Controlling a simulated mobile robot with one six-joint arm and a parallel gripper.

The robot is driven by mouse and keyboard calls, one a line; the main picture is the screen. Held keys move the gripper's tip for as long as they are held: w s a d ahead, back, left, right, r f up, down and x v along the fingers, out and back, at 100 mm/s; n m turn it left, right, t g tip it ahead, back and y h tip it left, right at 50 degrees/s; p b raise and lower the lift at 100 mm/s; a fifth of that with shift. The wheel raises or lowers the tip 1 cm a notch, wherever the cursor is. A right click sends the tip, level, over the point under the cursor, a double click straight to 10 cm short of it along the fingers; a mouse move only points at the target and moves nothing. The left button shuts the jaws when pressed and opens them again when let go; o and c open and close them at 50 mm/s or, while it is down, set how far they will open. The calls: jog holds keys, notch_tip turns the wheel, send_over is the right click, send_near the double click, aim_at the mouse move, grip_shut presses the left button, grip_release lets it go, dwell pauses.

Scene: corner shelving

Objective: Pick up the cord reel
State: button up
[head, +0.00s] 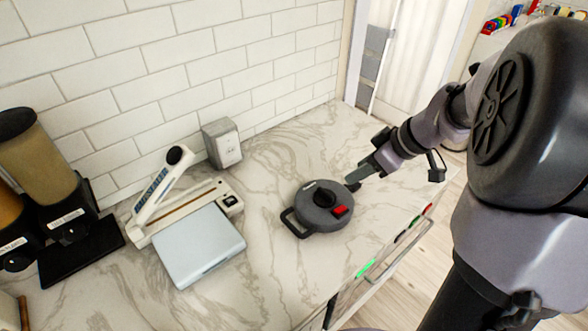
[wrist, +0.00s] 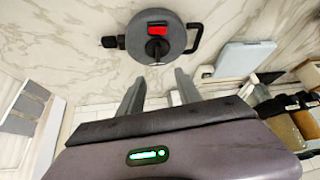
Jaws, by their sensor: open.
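The cord reel (head: 324,207) is a round dark grey disc with a black knob, a red switch and a loop handle on its left side. It lies flat on the marble counter near the front edge. In the wrist view the cord reel (wrist: 155,37) is ahead of the fingertips, with its handle to the right and a black plug-like part to the left. My gripper (head: 354,182) is just right of the reel in the head view. In the wrist view my gripper (wrist: 160,82) has its two fingers apart with nothing between them, short of the reel.
A bag sealer (head: 165,205) with a raised arm and a pale blue-grey flat box (head: 198,246) stand left of the reel. A grey outlet box (head: 222,143) is against the tiled wall. Dispensers (head: 40,170) stand at far left. The counter (head: 290,155) behind the reel is clear.

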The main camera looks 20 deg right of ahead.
aim_at(326, 193)
jog(key=b+x, duration=0.1)
jog(key=x, duration=0.4)
jog(key=b+x, duration=0.1)
jog(key=x, duration=0.3)
jog(key=b+x, duration=0.2)
jog(key=x, duration=0.3)
jog(key=shift+d+f, duration=0.25)
jog(key=shift+f, duration=0.3)
jog(key=shift+s+r, duration=0.1)
jog(key=shift+s, duration=0.05)
grip_shut()
